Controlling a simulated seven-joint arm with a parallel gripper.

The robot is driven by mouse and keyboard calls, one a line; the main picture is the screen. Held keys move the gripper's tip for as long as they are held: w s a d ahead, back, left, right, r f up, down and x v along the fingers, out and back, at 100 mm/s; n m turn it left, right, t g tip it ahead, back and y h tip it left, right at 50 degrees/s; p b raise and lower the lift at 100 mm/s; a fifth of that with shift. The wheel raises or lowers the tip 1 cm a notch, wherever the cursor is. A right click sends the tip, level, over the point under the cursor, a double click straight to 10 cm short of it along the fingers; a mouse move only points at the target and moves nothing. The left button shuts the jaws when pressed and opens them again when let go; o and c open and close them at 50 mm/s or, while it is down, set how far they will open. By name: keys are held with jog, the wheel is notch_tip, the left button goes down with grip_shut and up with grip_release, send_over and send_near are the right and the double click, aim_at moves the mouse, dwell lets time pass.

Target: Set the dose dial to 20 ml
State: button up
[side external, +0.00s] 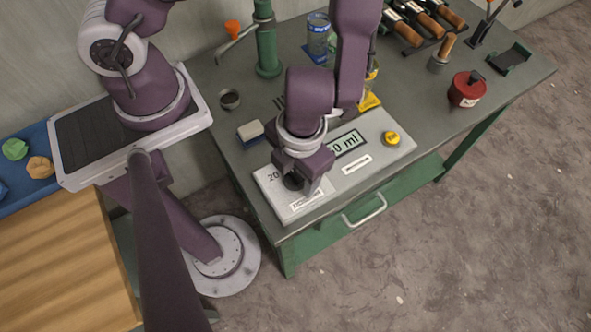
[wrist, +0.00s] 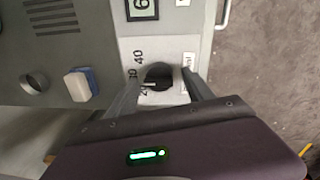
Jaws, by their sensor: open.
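The dose dial is a dark round knob (wrist: 158,74) on a pale panel (wrist: 125,52). It also shows in the side view (side external: 292,182), partly covered by my gripper. The wrist view shows printed numbers beside it, 40 and what looks like 30; the side view shows a 20. Where the dial points is too small to tell. A display (side external: 347,144) ends in "0 ml", its front digit partly hidden; the wrist view shows a digit like 6 on the display (wrist: 142,8). My gripper (wrist: 163,88) is open, its fingers on either side of the dial; contact cannot be told.
A yellow button (side external: 392,138) sits on the panel's right. A blue and white sponge-like block (side external: 250,131) lies left of the panel. A green tap stand (side external: 266,45), jars and a red pot (side external: 467,89) stand farther back. The bench front has a drawer handle (side external: 365,210).

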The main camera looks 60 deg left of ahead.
jog(key=shift+f, duration=0.35)
grip_shut()
jog(key=shift+n, duration=0.3)
jog(key=n, duration=0.4)
jog(key=shift+w, duration=0.1)
jog(key=shift+n, duration=2.1)
jog(key=shift+w+d+g, duration=0.1)
jog(key=shift+g, duration=0.2)
